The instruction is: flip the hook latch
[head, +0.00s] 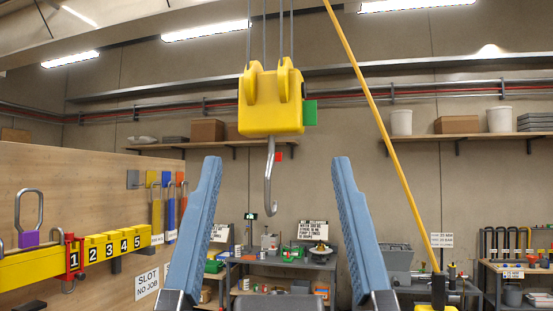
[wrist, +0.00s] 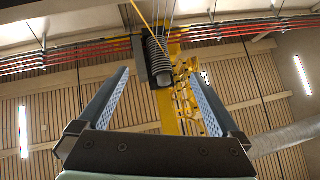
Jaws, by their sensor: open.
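A yellow hook block (head: 270,103) hangs on cables at the upper middle of the head view. A grey steel hook (head: 269,180) hangs below it, with its curved end down. A small red tab (head: 279,156) shows beside the hook's shank; I cannot tell if it is the latch. A green plate (head: 310,112) is on the block's right side. My gripper (head: 277,162) is open and empty, its two blue fingers pointing up on either side of the hook in the picture. The wrist view also shows my open gripper (wrist: 160,75); no hook is recognisable there.
A yellow slanted pole (head: 378,115) stands right of the hook block. At left, a wooden panel (head: 105,186) carries a numbered yellow bar (head: 100,248). Workbenches (head: 285,264) stand behind. The wrist view shows a yellow frame with a dark coil (wrist: 158,58) overhead.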

